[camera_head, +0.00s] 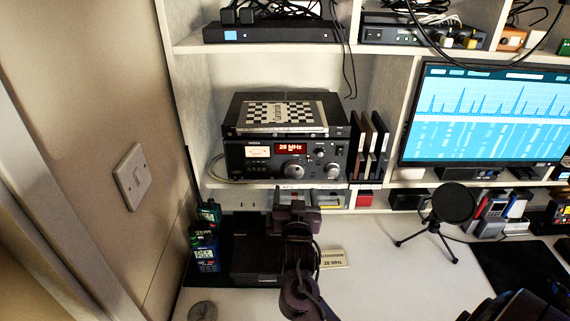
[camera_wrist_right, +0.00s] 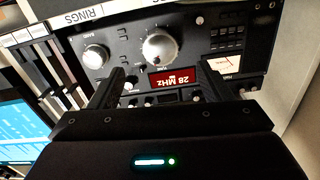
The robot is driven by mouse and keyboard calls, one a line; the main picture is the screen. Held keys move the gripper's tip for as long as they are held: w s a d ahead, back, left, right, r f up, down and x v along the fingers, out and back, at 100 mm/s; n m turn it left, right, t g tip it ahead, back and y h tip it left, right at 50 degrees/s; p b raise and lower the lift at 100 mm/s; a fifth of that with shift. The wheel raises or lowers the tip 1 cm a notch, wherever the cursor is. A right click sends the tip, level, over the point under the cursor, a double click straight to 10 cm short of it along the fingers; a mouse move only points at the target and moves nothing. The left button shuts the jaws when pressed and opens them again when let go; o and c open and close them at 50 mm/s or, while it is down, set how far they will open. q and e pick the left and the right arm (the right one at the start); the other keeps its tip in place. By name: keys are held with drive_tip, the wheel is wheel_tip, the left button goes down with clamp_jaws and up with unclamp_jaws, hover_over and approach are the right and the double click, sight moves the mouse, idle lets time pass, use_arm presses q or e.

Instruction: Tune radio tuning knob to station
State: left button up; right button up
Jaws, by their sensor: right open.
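The black radio (camera_head: 262,163) sits in a cubby, and its red display (camera_head: 290,148) reads 28 MHz. The large silver tuning knob (camera_head: 293,170) is on its front, below the display. The wrist view is upside down; there the knob (camera_wrist_right: 160,47) shows beyond the fingertips, between their lines, with the display (camera_wrist_right: 174,80) nearer. My right gripper (camera_head: 297,194) is in front of and below the radio. In the wrist view its two fingers (camera_wrist_right: 160,76) are apart with nothing held. Contact with the knob does not show. My left gripper is not in view.
A card (camera_head: 334,259) reading 28 MHz lies on the white desk. A checkered item (camera_head: 283,115) lies on a black box above the radio. Dark upright cases (camera_head: 368,147) stand right of it. Handheld radios (camera_head: 205,250) stand left, and a microphone (camera_head: 452,205) stands right.

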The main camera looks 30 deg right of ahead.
sight(294, 173)
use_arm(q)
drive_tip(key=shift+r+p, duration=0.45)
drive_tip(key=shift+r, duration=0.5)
use_arm(e)
drive_tip(key=shift+n, duration=0.5)
drive_tip(key=x, duration=0.7)
drive_tip(key=shift+w+d+f, duration=0.1)
drive_tip(key=shift+w+d, duration=0.1)
drive_tip(key=shift+w, duration=0.15)
drive_tip(key=c, duration=1)
drive_tip(key=shift+o, duration=0.2)
drive_tip(key=m+b, duration=0.1)
drive_tip(key=m, duration=0.2)
drive_tip(key=shift+f, duration=0.1)
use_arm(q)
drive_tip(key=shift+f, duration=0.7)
use_arm(e)
drive_tip(key=shift+a+r+m, duration=0.1)
drive_tip(key=shift+r+m, duration=0.1)
drive_tip(key=shift+m, duration=0.6)
